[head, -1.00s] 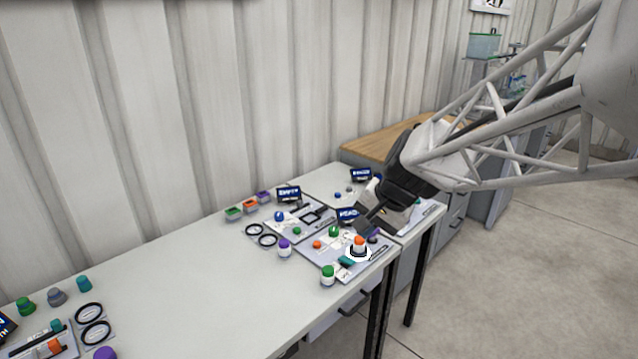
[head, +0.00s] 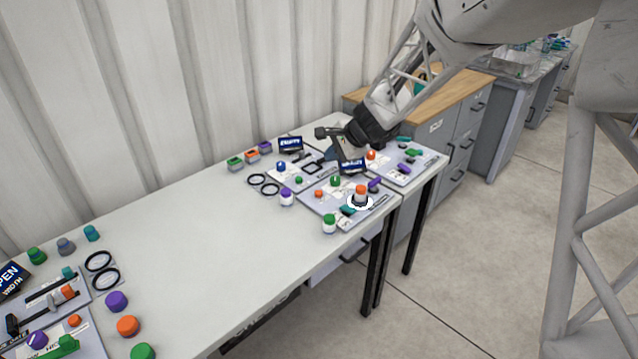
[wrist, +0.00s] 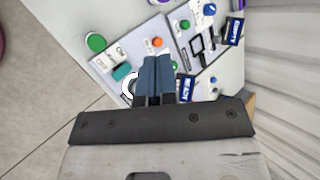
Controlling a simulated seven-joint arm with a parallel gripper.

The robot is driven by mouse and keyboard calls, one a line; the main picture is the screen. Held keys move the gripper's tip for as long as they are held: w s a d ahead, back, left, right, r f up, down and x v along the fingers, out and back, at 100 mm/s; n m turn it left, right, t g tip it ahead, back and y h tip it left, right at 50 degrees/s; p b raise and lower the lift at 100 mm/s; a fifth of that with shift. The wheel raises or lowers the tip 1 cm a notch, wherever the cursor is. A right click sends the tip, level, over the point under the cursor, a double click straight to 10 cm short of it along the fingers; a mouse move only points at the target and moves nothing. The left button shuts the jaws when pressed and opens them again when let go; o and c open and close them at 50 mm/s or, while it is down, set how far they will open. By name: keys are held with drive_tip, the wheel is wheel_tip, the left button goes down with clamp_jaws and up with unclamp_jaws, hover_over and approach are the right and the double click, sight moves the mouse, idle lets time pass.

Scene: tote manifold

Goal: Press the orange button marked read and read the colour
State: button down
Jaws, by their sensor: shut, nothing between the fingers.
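A small orange button (head: 319,194) sits on the near grey panel (head: 308,205); it also shows in the wrist view (wrist: 157,43). Its marking is too small to read. A larger orange-topped piece (head: 361,190) stands in a white ring on the same panel. The panel's blue display (head: 352,166) appears to read "READY" in the wrist view (wrist: 185,90). My gripper (wrist: 156,58) is shut and empty, its dark blue fingertips appearing just below the small orange button in the wrist view. In the head view, my gripper (head: 332,156) is partly hidden around the display; contact with anything cannot be told.
A second panel with a blue display (head: 290,144) lies behind, and another panel (head: 412,172) lies to the right. Capped pieces, such as a green one (head: 329,223) and a purple one (head: 286,196), stand nearby. The table's middle (head: 190,240) is clear.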

sight(318, 193)
drive_tip(key=w+a+f+m+t, duration=0.1)
drive_tip(key=w+a+f+m, duration=0.3)
drive_tip(key=w+f, duration=0.6)
drive_tip(key=shift+w+f+m+y, duration=0.15)
drive_tip(key=shift+w+m+y, duration=0.25)
drive_tip(key=shift+w, duration=0.85)
drive_tip(key=shift+f, duration=0.15)
drive_tip(key=shift+f, duration=4.25)
drive_tip(key=shift+f, duration=0.9)
drive_tip(key=shift+r, duration=0.85)
drive_tip(key=shift+r, duration=0.1)
